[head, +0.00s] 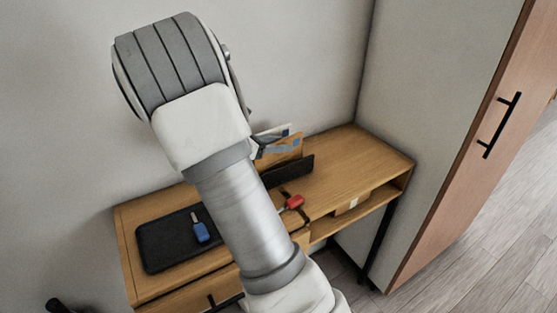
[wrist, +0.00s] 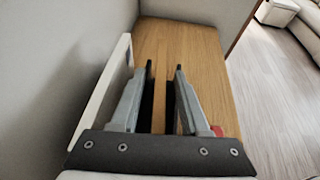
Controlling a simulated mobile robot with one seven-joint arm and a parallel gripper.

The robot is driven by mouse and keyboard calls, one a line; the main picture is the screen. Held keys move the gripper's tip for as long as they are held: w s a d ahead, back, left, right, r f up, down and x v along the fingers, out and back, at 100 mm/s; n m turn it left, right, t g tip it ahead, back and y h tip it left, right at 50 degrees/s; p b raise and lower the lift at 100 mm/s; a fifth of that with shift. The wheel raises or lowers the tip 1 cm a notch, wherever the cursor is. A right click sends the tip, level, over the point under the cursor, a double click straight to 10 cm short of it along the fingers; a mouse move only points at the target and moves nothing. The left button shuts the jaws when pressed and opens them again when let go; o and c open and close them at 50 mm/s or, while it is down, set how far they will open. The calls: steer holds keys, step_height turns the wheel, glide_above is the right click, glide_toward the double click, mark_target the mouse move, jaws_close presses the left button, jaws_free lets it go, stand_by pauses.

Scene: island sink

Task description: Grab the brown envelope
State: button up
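The brown envelope (head: 287,153) stands upright in a dark letter holder (head: 292,171) at the back of the wooden desk, partly hidden by my arm in the head view. My gripper (wrist: 165,68) is open in the wrist view, with its two fingers apart and pointing down over the desk. In the head view, grey finger parts (head: 280,145) show right at the envelope's upper part. In the wrist view, I cannot tell the envelope from the wood between the fingers. A white envelope (wrist: 100,92) stands left of the fingers.
A black tray (head: 160,247) with a blue key fob (head: 200,232) lies on the desk's left side. A red key fob (head: 294,202) lies near the holder. The desk's right end (head: 365,158) is clear. Walls stand behind and to the right.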

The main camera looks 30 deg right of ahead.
jaws_close()
stand_by(1.2)
